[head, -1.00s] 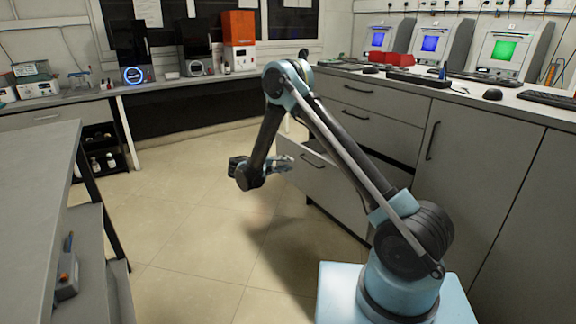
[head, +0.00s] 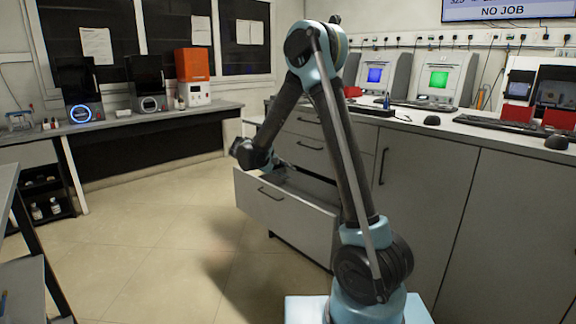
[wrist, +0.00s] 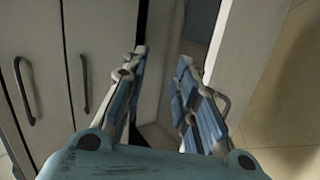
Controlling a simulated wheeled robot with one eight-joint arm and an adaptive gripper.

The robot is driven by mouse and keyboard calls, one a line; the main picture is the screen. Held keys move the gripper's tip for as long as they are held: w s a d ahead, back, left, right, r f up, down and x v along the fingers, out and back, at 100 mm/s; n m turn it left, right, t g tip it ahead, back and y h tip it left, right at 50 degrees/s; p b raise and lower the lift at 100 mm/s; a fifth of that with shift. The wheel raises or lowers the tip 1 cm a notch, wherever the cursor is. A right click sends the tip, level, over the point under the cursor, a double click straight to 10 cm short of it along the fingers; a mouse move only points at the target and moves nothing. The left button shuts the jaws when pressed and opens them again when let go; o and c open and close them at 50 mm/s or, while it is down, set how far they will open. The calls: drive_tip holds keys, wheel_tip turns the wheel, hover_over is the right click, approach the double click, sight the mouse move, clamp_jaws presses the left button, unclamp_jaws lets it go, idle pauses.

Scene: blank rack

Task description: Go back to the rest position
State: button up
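My gripper (wrist: 160,95) shows in the wrist view with its two blue-padded fingers spread apart. Nothing is between the fingers. Beyond them are pale cabinet fronts and what looks like the open drawer's edge. In the head view my arm is raised and bent, and its wrist end hangs at the left of the open drawer (head: 285,205). The fingers are mostly hidden behind the wrist there.
The open drawer juts out from the right-hand cabinets (head: 440,200) close to my arm. A grey bench (head: 8,190) stands at the left edge. The tiled floor (head: 150,250) between them is clear. A back counter (head: 150,118) carries several machines.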

drive_tip(key=s+d+r+m+g+y, duration=0.1)
drive_tip(key=s+d+r+g+y, duration=0.15)
drive_tip(key=s+d, duration=0.7)
drive_tip(key=s+d+r+m+g+y, duration=0.1)
drive_tip(key=s+d+r+m, duration=0.15)
drive_tip(key=s+d, duration=0.7)
drive_tip(key=s+f+m+y, duration=0.1)
drive_tip(key=s+f, duration=0.3)
drive_tip(key=s, duration=0.7)
drive_tip(key=s+f+m+y, duration=0.2)
drive_tip(key=s+f+y, duration=0.2)
drive_tip(key=s, duration=0.8)
drive_tip(key=shift+d+y, duration=0.35)
drive_tip(key=shift+d, duration=0.05)
drive_tip(key=shift+g, duration=0.25)
drive_tip(key=shift+w+f, duration=0.25)
drive_tip(key=shift+w, duration=0.25)
drive_tip(key=shift+a, duration=0.1)
